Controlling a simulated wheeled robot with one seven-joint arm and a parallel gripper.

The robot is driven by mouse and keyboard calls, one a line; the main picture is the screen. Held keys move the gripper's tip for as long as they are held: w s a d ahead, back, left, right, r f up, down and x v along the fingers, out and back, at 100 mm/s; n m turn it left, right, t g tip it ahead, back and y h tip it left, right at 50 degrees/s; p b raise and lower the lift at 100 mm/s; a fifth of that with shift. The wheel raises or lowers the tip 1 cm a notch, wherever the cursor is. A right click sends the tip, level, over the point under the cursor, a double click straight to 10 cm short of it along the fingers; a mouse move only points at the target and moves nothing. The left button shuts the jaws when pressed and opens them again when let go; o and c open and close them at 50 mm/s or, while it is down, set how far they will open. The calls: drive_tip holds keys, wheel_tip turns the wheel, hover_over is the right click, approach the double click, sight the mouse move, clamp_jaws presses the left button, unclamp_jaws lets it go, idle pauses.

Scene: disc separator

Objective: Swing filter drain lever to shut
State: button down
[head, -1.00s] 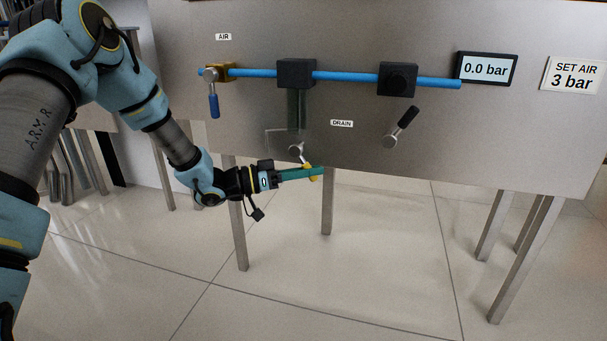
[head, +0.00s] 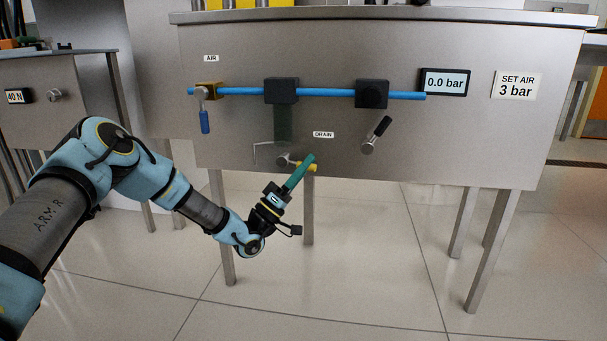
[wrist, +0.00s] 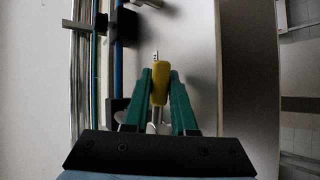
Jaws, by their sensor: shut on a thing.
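The drain lever has a yellow handle (head: 313,168) and a metal pivot (head: 283,161). It sits under the filter's dark see-through bowl (head: 283,125), near the DRAIN label (head: 323,135). The handle points right and slightly down from the pivot. My gripper (head: 308,164) reaches it from below with its green fingers. In the wrist view the yellow handle (wrist: 160,82) lies between the two fingers of my gripper (wrist: 160,86), which is shut on it. In the head view the fingers hide part of the handle.
A blue pipe (head: 335,93) runs above, with a blue-handled air valve (head: 205,122) at left and a black-handled lever (head: 376,134) at right. The gauge (head: 444,82) reads 0.0 bar. A SET AIR 3 bar sign (head: 517,85) is beside it. Table legs (head: 309,210) stand below.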

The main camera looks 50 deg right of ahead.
drive_tip(key=shift+r+n+t+h, duration=0.2)
drive_tip(key=shift+n+t+h, duration=0.3)
drive_tip(key=shift+n+t, duration=0.3)
drive_tip(key=shift+r+n+t+h, duration=0.2)
drive_tip(key=shift+n+t+h, duration=0.3)
drive_tip(key=shift+n+t, duration=0.25)
drive_tip(key=shift+r+n, duration=0.1)
drive_tip(key=shift+n, duration=0.15)
drive_tip(key=c, duration=1)
unclamp_jaws()
drive_tip(key=s+p+v, duration=0.1)
drive_tip(key=p+v, duration=0.1)
drive_tip(key=v, duration=0.8)
drive_tip(key=shift+w+a+f, duration=0.25)
drive_tip(key=shift+w+f, duration=0.05)
drive_tip(key=shift+w, duration=0.2)
